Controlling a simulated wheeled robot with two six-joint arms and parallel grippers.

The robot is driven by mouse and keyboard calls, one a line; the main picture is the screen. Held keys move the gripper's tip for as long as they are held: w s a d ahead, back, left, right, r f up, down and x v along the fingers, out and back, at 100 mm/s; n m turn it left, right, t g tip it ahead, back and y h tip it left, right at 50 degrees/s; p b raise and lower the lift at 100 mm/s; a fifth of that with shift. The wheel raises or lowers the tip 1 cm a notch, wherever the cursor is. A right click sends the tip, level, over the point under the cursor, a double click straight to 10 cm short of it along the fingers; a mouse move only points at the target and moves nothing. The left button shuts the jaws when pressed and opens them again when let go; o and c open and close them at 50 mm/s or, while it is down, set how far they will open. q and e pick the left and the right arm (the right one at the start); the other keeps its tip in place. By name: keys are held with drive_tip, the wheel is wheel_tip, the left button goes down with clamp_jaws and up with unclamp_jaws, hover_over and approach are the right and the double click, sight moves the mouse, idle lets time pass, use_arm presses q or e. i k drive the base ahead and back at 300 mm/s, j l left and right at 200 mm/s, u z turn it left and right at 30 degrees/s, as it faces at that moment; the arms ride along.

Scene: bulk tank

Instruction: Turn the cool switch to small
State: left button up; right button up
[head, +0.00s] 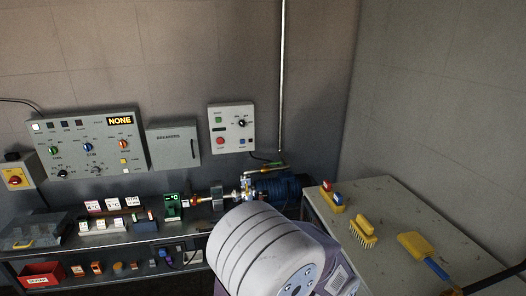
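A grey control panel (104,163) hangs on the back wall at left. It carries a green knob (53,150), a blue knob (88,147), an orange knob (124,144) and black knobs below. A display (120,121) on it reads NONE. A smaller panel (244,111) to the right has a black knob (242,123) with marks around it. The labels are too small to read, so I cannot tell which knob is the cool switch or where it points. Neither gripper is in view.
A large white ribbed part of mine fills the lower middle and hides part of the bench. A closed grey box (173,146) hangs between the panels. A dark shelf bench below holds several small items. A side table (395,205) at right holds brushes (363,231).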

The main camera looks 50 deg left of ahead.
sight(53, 150)
drive_tip(key=i+l+u, duration=0.1)
drive_tip(key=u, duration=3)
